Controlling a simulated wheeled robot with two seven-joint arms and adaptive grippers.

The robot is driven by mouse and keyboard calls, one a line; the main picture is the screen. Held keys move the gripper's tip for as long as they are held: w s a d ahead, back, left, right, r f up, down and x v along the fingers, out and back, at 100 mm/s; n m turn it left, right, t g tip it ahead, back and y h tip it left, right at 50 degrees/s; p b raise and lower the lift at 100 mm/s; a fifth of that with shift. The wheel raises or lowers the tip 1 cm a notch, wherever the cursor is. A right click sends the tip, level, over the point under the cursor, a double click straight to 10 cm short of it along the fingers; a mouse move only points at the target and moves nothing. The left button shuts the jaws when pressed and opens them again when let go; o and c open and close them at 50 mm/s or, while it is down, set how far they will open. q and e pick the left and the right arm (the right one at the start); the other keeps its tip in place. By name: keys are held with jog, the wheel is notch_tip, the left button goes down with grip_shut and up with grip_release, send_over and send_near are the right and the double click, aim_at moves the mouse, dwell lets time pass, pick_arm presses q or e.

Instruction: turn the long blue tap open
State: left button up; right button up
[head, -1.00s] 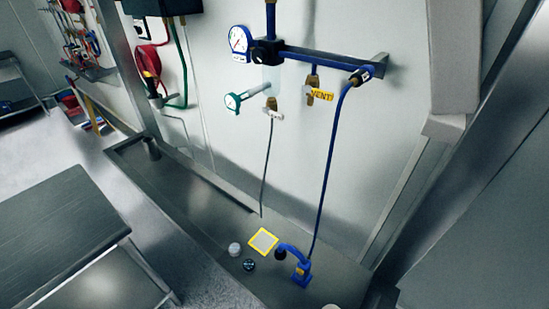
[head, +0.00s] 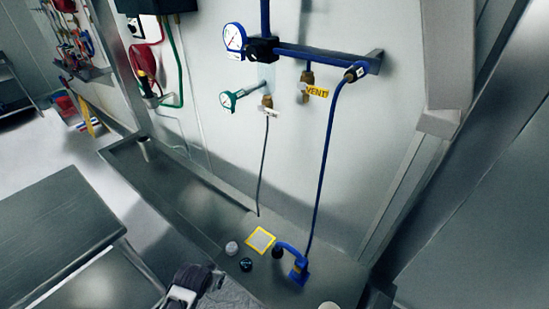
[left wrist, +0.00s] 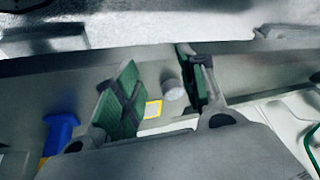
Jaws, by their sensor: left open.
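A blue fitting (head: 299,268) stands on the bench below the wall, with a curved blue lever (head: 289,246) that ends in a black knob (head: 278,252). A long blue hose (head: 325,175) runs up from it to a blue pipe (head: 310,53) on the wall. My left gripper (head: 190,288) is at the bottom of the head view, left of the fitting and apart from it. In the left wrist view its green-padded fingers (left wrist: 157,70) are spread and empty. A blue piece (left wrist: 60,132), likely the fitting, shows left of them. My right gripper is out of view.
A yellow-framed square (head: 261,240), a white cap (head: 232,248) and a dark knob (head: 246,265) sit on the bench beside the lever. A gauge (head: 235,38) and a yellow VENT tag (head: 317,92) are on the wall. A grey table (head: 60,235) stands at left.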

pick_arm(q)
jog(key=w+r+m+t+y, duration=0.1)
jog(key=w+r+m+t, duration=0.35)
jog(key=r, duration=1.05)
jog(key=w+r+m+t+y, duration=0.1)
jog(key=w+r+t, duration=0.4)
jog(key=w+r, duration=0.75)
jog(key=w+r+m+t+y, duration=0.1)
jog(key=w+r+m+t, duration=0.3)
jog(key=r, duration=1.4)
jog(key=s+d+r+m+t+h, duration=0.1)
jog(key=d+r+m+t+h, duration=0.4)
jog(key=r, duration=0.5)
jog(key=s+d+r+m+t+h, duration=0.25)
jog(key=r+m+h, duration=0.35)
jog(key=r, duration=0.4)
jog(key=s+d+r+m+g+h, duration=0.2)
jog(key=d+r+m+g+h, duration=0.35)
jog(key=m, duration=0.85)
jog(key=s+d+r+m+g+h, duration=0.25)
jog(key=d+m+g+h, duration=0.5)
jog(key=m, duration=0.65)
jog(key=w+a+r+m+t+y, duration=0.2)
jog(key=w+a+r+m+y, duration=0.3)
jog(key=w+a+m+y, duration=0.3)
jog(key=w+m+y, duration=0.1)
jog(key=w+y, duration=0.1)
jog(key=shift+a+y, duration=0.3)
